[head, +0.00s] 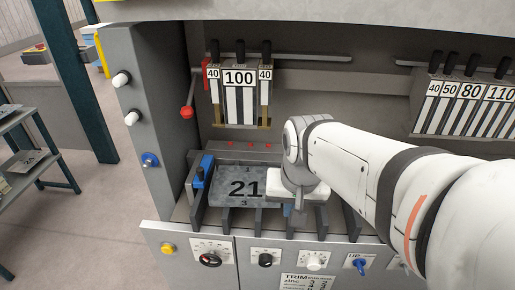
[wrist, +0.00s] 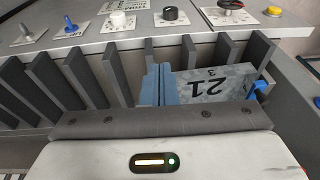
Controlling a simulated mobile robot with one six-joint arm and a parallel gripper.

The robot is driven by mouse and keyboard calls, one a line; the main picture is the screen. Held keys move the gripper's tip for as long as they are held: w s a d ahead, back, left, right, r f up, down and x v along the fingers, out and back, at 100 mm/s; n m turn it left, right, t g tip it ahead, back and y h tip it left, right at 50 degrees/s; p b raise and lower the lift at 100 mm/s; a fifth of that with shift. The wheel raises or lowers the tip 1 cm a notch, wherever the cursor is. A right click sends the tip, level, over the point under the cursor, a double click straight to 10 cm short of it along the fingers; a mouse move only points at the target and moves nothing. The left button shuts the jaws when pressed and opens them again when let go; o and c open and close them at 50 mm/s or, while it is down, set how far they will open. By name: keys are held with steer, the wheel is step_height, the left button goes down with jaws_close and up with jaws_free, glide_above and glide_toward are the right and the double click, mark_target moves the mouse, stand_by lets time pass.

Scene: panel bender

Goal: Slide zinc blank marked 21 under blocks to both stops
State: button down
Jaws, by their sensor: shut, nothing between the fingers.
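The grey mottled zinc blank marked 21 (head: 225,193) lies flat across the dark ribs of the bed, with a small 3 on it. It also shows in the wrist view (wrist: 222,85). A blue stop (head: 202,172) stands at the blank's left side, seemingly touching or very close. The second stop is not clearly identifiable. Blocks marked 40, 100 and 40 (head: 239,95) hang above and behind the blank. My gripper (head: 288,209) is shut and empty at the blank's right edge. Its light blue fingers (wrist: 157,84) are together beside that edge; contact cannot be told.
Several upright ribs (wrist: 75,75) with gaps between them form the bed. A front panel with knobs (head: 265,259) runs below it. More numbered blocks (head: 467,92) hang at the right. A red lever (head: 188,108) is on the left, and small red dots (head: 246,145) line the back.

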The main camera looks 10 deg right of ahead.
steer(key=w+d+f+m+g+b, duration=0.1)
steer(key=w+d+m, duration=0.3)
steer(key=w+m, duration=0.45)
steer(key=w+d+m+g+b, duration=0.2)
steer(key=w+d+m, duration=0.35)
steer(key=m, duration=0.55)
steer(key=w+a+f, duration=0.2)
steer(key=a+f, duration=0.2)
steer(key=f, duration=0.5)
steer(key=shift+w+f+p, duration=0.25)
steer(key=shift+f+p, duration=0.15)
steer(key=shift+p, duration=0.05)
steer(key=shift+a+m, duration=0.1)
steer(key=shift+m, duration=0.15)
